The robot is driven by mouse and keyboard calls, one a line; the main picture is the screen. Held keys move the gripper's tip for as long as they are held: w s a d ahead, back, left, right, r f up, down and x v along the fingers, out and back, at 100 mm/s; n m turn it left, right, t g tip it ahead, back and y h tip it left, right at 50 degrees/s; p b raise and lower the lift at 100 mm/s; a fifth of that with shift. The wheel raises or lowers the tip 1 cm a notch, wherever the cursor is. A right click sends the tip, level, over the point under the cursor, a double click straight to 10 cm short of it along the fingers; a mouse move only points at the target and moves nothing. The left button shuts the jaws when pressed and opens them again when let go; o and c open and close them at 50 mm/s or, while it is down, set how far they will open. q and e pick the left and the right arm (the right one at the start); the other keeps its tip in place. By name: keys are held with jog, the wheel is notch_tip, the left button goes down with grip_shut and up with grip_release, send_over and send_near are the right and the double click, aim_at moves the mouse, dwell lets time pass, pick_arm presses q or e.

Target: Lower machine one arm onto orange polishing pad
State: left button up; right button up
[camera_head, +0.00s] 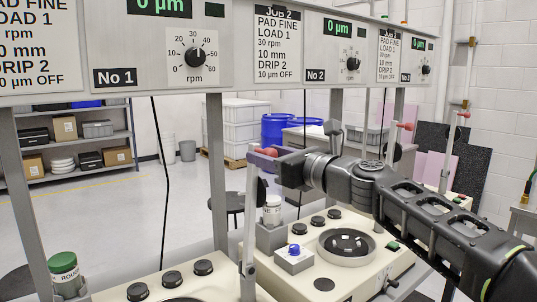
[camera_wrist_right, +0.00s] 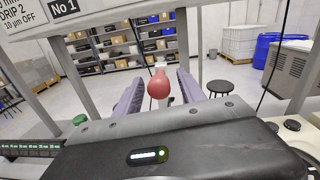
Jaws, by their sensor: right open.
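The machine one arm (camera_head: 250,222) is a pale upright lever at the front machine, standing raised. Its red knob (camera_head: 266,152) is at the top, and the knob also shows in the right wrist view (camera_wrist_right: 159,86). My right gripper (camera_head: 270,160) reaches in from the right at the knob. In the wrist view its two purple-grey fingers (camera_wrist_right: 159,82) are open, one on each side of the knob, with gaps visible. The orange polishing pad is not visible; machine one's plate is mostly cut off at the bottom edge. My left gripper is not in view.
Machine two (camera_head: 355,278) stands behind with a dark round plate (camera_head: 346,246) and a blue-knobbed box (camera_head: 294,255). A green-capped bottle (camera_head: 64,270) is at lower left. Control panels (camera_head: 120,45) on grey posts hang above the machines. A black stool (camera_wrist_right: 221,86) stands behind.

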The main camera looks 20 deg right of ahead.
jog(key=shift+c, duration=0.4)
grip_shut()
dwell(1.0)
